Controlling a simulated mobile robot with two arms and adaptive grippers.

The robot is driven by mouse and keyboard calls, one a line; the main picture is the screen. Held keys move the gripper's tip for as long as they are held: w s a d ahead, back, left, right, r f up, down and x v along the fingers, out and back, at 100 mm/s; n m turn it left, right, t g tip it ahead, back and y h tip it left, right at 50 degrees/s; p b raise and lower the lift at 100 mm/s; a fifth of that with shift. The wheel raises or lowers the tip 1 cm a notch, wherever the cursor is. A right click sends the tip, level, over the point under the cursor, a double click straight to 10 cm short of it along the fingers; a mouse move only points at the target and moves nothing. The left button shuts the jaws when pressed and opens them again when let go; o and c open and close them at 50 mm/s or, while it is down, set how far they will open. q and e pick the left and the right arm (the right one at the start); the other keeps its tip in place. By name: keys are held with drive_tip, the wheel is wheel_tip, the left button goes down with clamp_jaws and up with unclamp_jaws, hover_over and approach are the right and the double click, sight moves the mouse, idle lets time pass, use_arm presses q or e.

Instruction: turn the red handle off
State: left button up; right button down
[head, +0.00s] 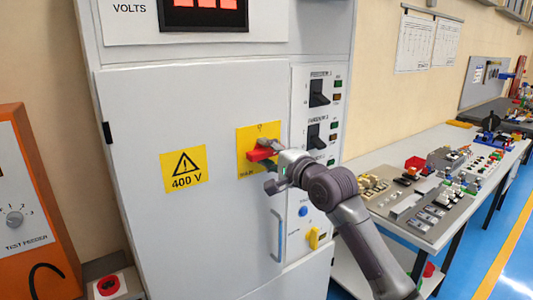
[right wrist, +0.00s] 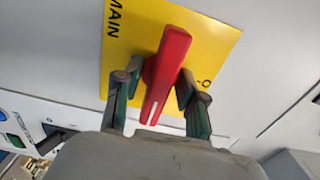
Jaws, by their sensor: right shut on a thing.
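The red handle (head: 260,154) is on a yellow plate (head: 246,140) on the front of the grey cabinet. In the head view it lies roughly level, and my right gripper (head: 273,152) is at it and hides part of it. In the right wrist view the red handle (right wrist: 166,77) stands out from the yellow plate (right wrist: 210,40), its white mark toward the camera. The fingers of my right gripper (right wrist: 158,86) are on either side of the handle, shut on it. My left gripper is not in view.
A workbench (head: 385,200) with parts stands right; an orange test feeder (head: 22,150) stands left.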

drive_tip(key=shift+n, duration=0.3)
drive_tip(key=n+p, duration=0.1)
drive_tip(key=n, duration=0.1)
drive_tip(key=shift+n, duration=0.3)
drive_tip(key=n+p, duration=0.1)
drive_tip(key=n, duration=0.3)
drive_tip(key=shift+n, duration=0.3)
drive_tip(key=n, duration=0.5)
drive_tip(key=shift+n+p, duration=0.45)
drive_tip(key=shift+n, duration=2.05)
drive_tip(key=c, duration=1)
unclamp_jaws()
drive_tip(key=shift+c, duration=0.2)
